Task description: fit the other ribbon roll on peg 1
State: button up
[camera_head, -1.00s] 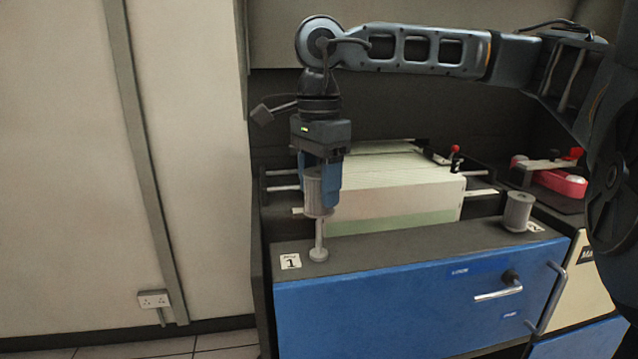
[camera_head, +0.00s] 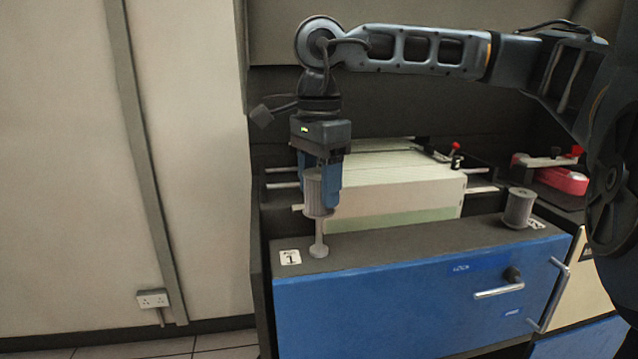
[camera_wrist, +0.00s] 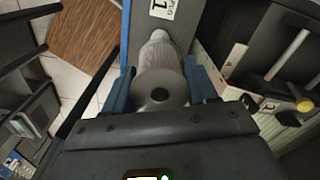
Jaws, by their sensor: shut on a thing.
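My gripper (camera_head: 320,190) points down, shut on a grey ribbon roll (camera_head: 317,196) between its blue fingers. The wrist view shows the held roll (camera_wrist: 160,92) from its upper end, with a dark round hole in its middle. Peg 1 (camera_head: 319,240) stands upright on the dark top of the blue cabinet, beside a white label (camera_head: 290,257) marked 1. The roll is upright, right above the peg's visible shaft. Whether the peg's tip is inside the roll's hole cannot be told. Another grey roll (camera_head: 518,208) stands at the right end of the ledge, beside a second label.
Behind the ledge (camera_head: 420,240) is a pale stack of cards (camera_head: 400,185) between metal rails. A red-and-grey device (camera_head: 562,178) is at the back right. The blue front (camera_head: 400,300) has a handle. The ledge between the two rolls is clear.

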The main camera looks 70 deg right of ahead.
aim_at(319, 223)
jog(key=shift+f+b, duration=3.65)
jog(key=shift+b, duration=0.25)
jog(key=shift+c, duration=0.2)
dwell(1.6)
jog(key=o, duration=1.2)
notch_tip(319, 223, up, 8)
jog(key=shift+f, duration=0.1)
